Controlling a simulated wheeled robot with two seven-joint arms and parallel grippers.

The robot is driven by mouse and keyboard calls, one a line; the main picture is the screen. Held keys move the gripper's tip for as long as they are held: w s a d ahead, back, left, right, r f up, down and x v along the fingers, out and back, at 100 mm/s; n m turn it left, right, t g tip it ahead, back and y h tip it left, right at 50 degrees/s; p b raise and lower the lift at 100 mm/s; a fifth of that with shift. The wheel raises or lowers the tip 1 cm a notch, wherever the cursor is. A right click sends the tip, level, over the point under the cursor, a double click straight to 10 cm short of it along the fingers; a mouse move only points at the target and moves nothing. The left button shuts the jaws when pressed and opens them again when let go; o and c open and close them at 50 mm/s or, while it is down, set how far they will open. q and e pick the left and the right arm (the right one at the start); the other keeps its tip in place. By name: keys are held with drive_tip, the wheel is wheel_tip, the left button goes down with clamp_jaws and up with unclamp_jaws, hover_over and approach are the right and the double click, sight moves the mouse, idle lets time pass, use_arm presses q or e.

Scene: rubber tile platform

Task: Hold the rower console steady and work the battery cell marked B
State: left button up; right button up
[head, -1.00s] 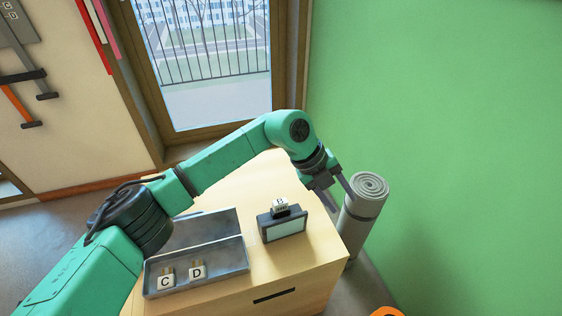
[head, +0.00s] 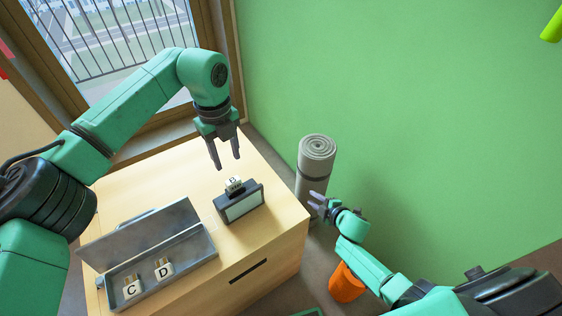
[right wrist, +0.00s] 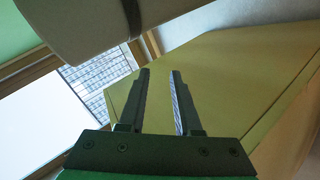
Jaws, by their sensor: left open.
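The rower console (head: 240,207), a dark box with a pale screen, stands on the wooden cabinet top. A small white cell (head: 234,183) sits at its top; its letter looks like B but is small. My left gripper (head: 228,163) is open and empty, pointing down just above and behind the console, apart from it. My right gripper (head: 314,202) is to the right of the cabinet in front of the rolled mat. In the right wrist view its fingers (right wrist: 160,72) are apart with nothing between them. Cells C (head: 132,288) and D (head: 164,268) stand in the grey metal tray (head: 198,250).
The wooden cabinet (head: 275,232) has free top around the console. The grey rolled mat (head: 317,160) stands upright beside the cabinet near the green wall (head: 400,90). An orange object (head: 346,284) is on the floor at the lower right.

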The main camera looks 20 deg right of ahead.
drive_tip(key=w+a+r+n+t+y, duration=0.1)
drive_tip(key=w+a+r+n+y, duration=0.15)
drive_tip(key=r, duration=0.35)
drive_tip(key=w+a+r+n+t+y, duration=0.1)
drive_tip(key=w+r+n, duration=0.2)
drive_tip(key=w+r, duration=0.15)
wheel_tip(320, 180, up, 24)
drive_tip(key=n+g+y, duration=0.4)
drive_tip(key=n+g, duration=0.6)
drive_tip(key=n, duration=2.2)
hover_over(251, 192)
drive_tip(key=d, duration=0.4)
drive_tip(key=s+d+f+n+h, duration=0.2)
drive_tip(key=s+d+n+h, duration=0.1)
drive_tip(key=s+n+h, duration=0.15)
drive_tip(key=shift+g, duration=0.3)
drive_tip(key=x, duration=0.9)
drive_tip(key=w+x, duration=0.1)
drive_tip(key=x, duration=0.4)
drive_tip(key=shift+d+f, duration=0.2)
drive_tip(key=shift+d, duration=0.1)
